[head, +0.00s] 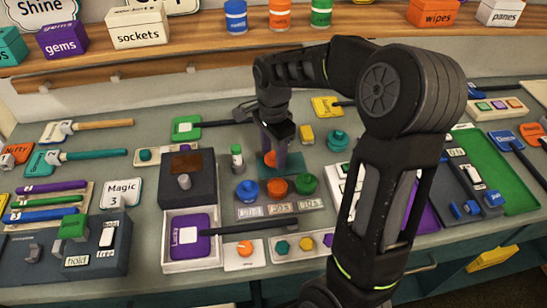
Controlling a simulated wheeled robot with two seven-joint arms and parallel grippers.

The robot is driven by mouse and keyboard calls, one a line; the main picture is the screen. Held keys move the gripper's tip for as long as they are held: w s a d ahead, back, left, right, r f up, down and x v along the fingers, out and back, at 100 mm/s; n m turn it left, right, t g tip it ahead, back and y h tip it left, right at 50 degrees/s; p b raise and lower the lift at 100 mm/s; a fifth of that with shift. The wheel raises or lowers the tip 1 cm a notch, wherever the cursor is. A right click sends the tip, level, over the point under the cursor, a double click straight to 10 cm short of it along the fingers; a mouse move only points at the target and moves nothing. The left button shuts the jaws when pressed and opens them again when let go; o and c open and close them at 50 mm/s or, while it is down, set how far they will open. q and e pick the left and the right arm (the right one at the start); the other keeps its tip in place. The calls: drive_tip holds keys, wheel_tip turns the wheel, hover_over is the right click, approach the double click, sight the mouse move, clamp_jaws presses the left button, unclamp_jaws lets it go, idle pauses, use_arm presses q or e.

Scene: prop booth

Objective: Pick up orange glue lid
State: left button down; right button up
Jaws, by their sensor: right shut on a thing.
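My right gripper (272,152) reaches down over the middle of the table and is shut on the orange glue lid (269,158). The lid is mostly hidden between the fingers and appears above and slightly behind the orange glue pot (277,188). The orange pot stands between a blue pot (247,191) and a green pot (306,184), in a row behind small label plates. The blue and green pots seem to have knobbed lids on. My left gripper is out of view.
A dark box (188,180) and a white tray with a purple tool (185,235) lie left of the pots. A small green-capped bottle (237,157) stands close to the gripper. A teal lidded piece (337,140) lies to the right. My right arm hides part of the table.

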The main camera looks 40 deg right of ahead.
sight(274, 153)
wheel_tip(274, 153, up, 8)
drive_tip(key=shift+f+b, duration=0.1)
drive_tip(key=shift+b, duration=0.2)
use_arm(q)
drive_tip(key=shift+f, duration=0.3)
